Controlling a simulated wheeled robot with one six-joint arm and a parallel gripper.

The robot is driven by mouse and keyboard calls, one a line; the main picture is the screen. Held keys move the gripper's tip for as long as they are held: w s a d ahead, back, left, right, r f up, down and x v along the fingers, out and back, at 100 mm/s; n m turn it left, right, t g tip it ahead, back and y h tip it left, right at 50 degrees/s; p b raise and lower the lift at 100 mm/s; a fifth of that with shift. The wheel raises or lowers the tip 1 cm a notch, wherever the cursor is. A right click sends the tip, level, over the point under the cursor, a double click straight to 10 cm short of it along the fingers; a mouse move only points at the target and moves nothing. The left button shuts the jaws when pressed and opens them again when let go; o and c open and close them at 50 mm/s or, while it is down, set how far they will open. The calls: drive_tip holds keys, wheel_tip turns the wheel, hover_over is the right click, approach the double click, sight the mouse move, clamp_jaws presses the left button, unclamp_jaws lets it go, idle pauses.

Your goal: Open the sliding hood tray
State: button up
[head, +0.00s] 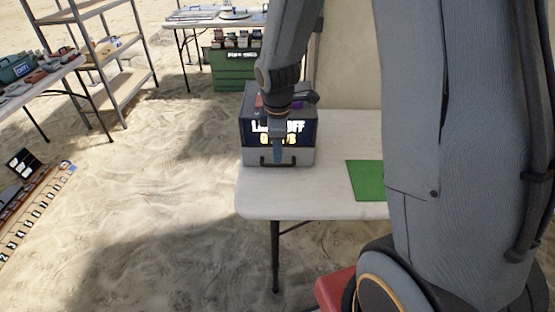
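The hood (308,138) is a grey box with a dark front panel and bright lettering. It stands on the near left part of a white folding table. Its sliding tray (304,157) is the light grey lower part, with a dark handle (265,161) on the front; the tray looks pushed in. My gripper (278,156) points down in front of the hood, covering part of the lettering. Its tips are at or just above the middle of the handle. Whether they touch or grip it is too small to tell.
A green mat (365,180) lies on the white table (300,202) to the right of the hood. My arm hides much of the right side. A green crate (232,75) and another table (205,20) stand behind. A metal shelf (120,75) is at the upper left. Sand ahead-left is open.

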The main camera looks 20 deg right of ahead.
sight(278, 166)
drive_tip(key=shift+w+d+f, duration=0.1)
drive_tip(key=shift+w+f, duration=0.15)
drive_tip(key=shift+f, duration=0.95)
drive_tip(key=shift+w+d+f, duration=0.1)
drive_tip(key=shift+w+f, duration=0.1)
drive_tip(key=shift+f, duration=1)
drive_tip(key=shift+c, duration=0.4)
clamp_jaws()
drive_tip(key=shift+a, duration=0.1)
